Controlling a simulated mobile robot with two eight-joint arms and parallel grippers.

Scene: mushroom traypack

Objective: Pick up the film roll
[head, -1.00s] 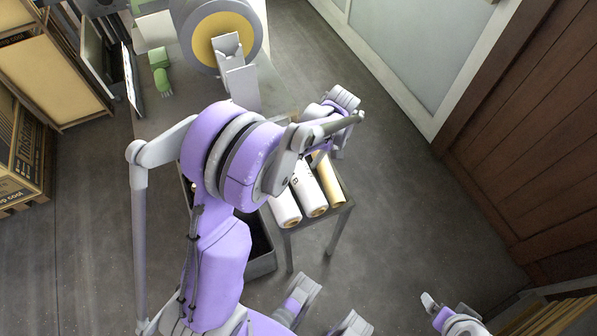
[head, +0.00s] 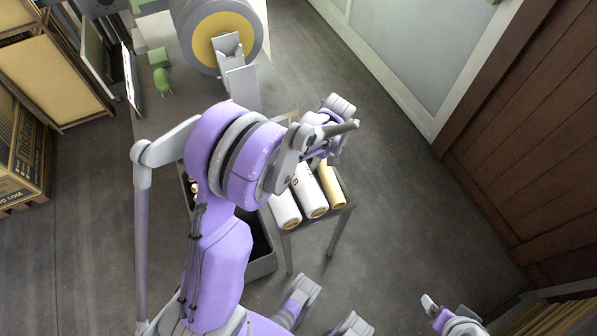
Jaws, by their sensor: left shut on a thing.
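Several film rolls lie side by side on a small stand. A white roll (head: 285,210) is on the left, another white roll (head: 311,196) is in the middle, and a yellowish roll (head: 332,187) is on the right. My left gripper (head: 322,160) is at the far ends of the rolls, mostly covered by my own wrist. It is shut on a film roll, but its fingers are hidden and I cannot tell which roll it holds.
The small metal stand (head: 340,214) has thin legs. A dark bin (head: 262,268) is beside it, partly behind my arm. A large wheel-shaped machine (head: 186,32) stands on the grey table (head: 150,125) at the back. Floor is clear to the right of the stand.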

